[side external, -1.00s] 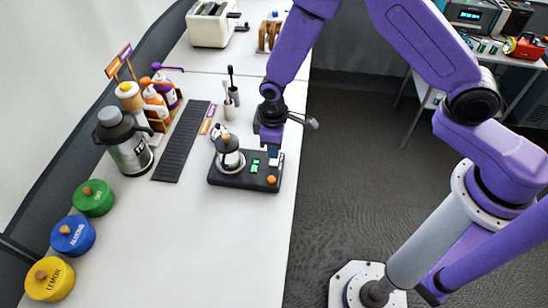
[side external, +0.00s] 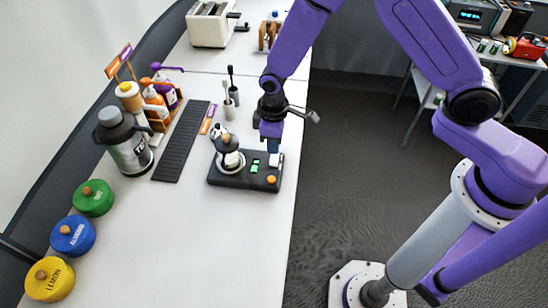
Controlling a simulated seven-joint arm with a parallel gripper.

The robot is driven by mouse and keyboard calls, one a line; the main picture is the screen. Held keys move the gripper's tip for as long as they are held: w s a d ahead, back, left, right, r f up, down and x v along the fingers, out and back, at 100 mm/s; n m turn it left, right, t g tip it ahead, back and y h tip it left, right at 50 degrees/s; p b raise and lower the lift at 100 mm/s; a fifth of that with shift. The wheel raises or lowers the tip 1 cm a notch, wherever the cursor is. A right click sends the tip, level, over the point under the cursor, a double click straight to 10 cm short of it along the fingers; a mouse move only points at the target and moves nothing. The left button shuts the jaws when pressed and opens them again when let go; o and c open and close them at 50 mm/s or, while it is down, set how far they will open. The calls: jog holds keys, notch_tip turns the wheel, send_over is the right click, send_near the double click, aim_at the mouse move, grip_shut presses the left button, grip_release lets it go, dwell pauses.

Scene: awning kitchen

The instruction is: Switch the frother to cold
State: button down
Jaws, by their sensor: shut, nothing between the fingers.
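The frother (side external: 232,179) is a flat black base near the right edge of the white counter, with a small jug (side external: 229,157) on its left part. Green lit marks (side external: 255,166) show on its top, with a white block-shaped part (side external: 276,160) at the far right corner and an orange knob (side external: 271,180) at the near right corner. My gripper (side external: 273,146) points down just above the white part and is shut and empty. Whether the fingertips touch that part cannot be told at this size. Any hot or cold marking is too small to read.
A black slatted tray (side external: 181,150) and a grey thermal jug (side external: 126,150) stand left of the frother. Lidded tins (side external: 72,236) line the near left. Syrup bottles (side external: 157,105) and a brush holder (side external: 231,100) stand farther back. The near counter is clear.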

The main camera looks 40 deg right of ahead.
notch_tip(320, 180, up, 7)
dwell(3.8)
jog(key=s+d+r+n, duration=0.1)
jog(key=s+d+r, duration=0.3)
jog(key=s, duration=0.4)
jog(key=s+d+r+n, duration=0.1)
jog(key=s+d+r, duration=0.4)
jog(key=s, duration=0.4)
jog(key=s+d+r+n, duration=0.1)
jog(key=s+d+r, duration=0.3)
jog(key=s+d, duration=0.3)
jog(key=shift+s+r+n, duration=0.15)
jog(key=shift+s+n, duration=0.15)
jog(key=shift+s, duration=0.5)
